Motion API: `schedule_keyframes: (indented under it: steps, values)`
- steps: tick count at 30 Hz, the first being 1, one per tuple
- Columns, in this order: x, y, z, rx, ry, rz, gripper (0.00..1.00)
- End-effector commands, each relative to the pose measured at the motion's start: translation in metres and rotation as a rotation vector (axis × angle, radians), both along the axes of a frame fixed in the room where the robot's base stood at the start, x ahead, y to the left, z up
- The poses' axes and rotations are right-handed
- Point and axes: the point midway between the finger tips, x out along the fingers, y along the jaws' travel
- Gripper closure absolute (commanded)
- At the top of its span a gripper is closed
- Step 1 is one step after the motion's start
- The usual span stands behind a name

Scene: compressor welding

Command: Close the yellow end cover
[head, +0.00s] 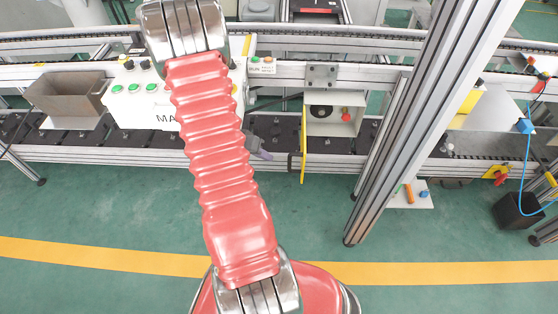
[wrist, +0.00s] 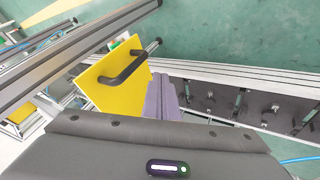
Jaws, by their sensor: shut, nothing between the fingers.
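The yellow end cover (wrist: 112,80) is a flat yellow panel with a black bar handle (wrist: 124,66) in the wrist view. In the head view the cover (head: 303,145) shows as a thin upright yellow strip, nearly edge-on, standing at the left side of a grey opening on the line, so it looks open. My gripper (head: 262,150) is left of the cover there, partly hidden by my arm. In the wrist view my purple-grey gripper (wrist: 162,98) is shut and empty, overlapping the lower right part of the panel. I cannot tell whether it touches the panel.
An aluminium post (head: 400,140) rises further right. A white control box (head: 140,98) and a brown bin (head: 65,95) stand left. The green floor (head: 90,205) in front is mostly clear.

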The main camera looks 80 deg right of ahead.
Motion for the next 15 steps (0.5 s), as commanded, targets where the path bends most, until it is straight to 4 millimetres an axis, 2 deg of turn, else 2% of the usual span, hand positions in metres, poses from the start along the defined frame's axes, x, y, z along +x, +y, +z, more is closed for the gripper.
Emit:
schedule_keyframes:
  steps: [4, 9, 15]
  values:
    - [-0.010, -0.008, -0.018, 0.002, 0.001, -0.003, 1.00]
    - [-0.034, -0.008, -0.016, 0.000, -0.002, -0.003, 1.00]
    - [-0.048, -0.009, -0.016, 0.000, -0.001, -0.001, 1.00]
